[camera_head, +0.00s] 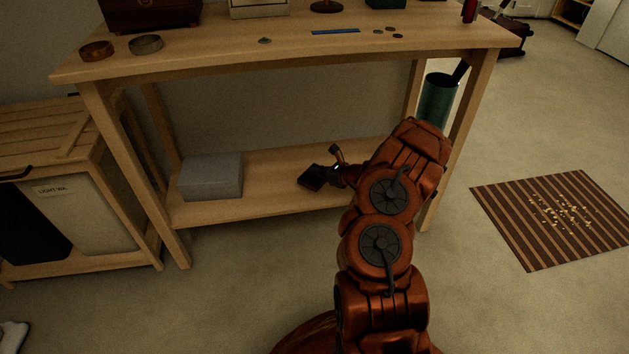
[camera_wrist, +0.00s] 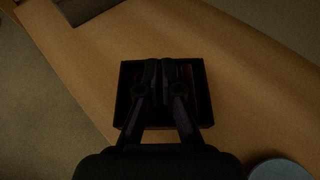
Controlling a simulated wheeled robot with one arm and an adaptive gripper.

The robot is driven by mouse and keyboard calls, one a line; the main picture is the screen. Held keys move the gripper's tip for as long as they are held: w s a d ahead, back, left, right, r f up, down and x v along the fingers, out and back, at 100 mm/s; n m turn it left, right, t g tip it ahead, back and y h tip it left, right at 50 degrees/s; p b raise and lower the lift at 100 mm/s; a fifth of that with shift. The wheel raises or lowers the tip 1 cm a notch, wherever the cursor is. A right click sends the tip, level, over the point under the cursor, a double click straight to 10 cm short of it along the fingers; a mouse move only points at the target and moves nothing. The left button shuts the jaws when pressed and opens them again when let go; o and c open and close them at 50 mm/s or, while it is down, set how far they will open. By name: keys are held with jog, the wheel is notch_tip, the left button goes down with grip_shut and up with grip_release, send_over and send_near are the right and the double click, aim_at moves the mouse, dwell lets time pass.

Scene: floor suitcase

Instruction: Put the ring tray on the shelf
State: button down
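The ring tray (camera_head: 311,178) is a small dark, square, shallow tray. In the head view it is at the lower shelf (camera_head: 262,186), right of the grey box. In the wrist view the tray (camera_wrist: 198,100) is centred under my gripper (camera_wrist: 159,75), square to it and with wood behind it. My gripper (camera_head: 334,170) reaches in from the right. Its fingers are close together at the middle of the tray and appear shut on it. The exact contact is dark. I cannot tell whether the tray's underside touches the shelf.
A grey box (camera_head: 211,176) stands on the left of the lower shelf. The tabletop (camera_head: 220,45) above carries bowls and small items. A teal bin (camera_head: 437,100) stands at the right legs. A wooden hamper (camera_head: 70,190) is at the left. Shelf between box and tray is clear.

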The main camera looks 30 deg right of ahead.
aim_at(319, 179)
notch_tip(319, 179, down, 4)
jog(key=shift+w+a+r+b, duration=0.1)
jog(key=shift+w+b, duration=0.05)
jog(key=shift+b, duration=0.95)
jog(key=shift+r, duration=0.1)
jog(key=c, duration=1.8)
grip_release()
jog(key=o, duration=0.5)
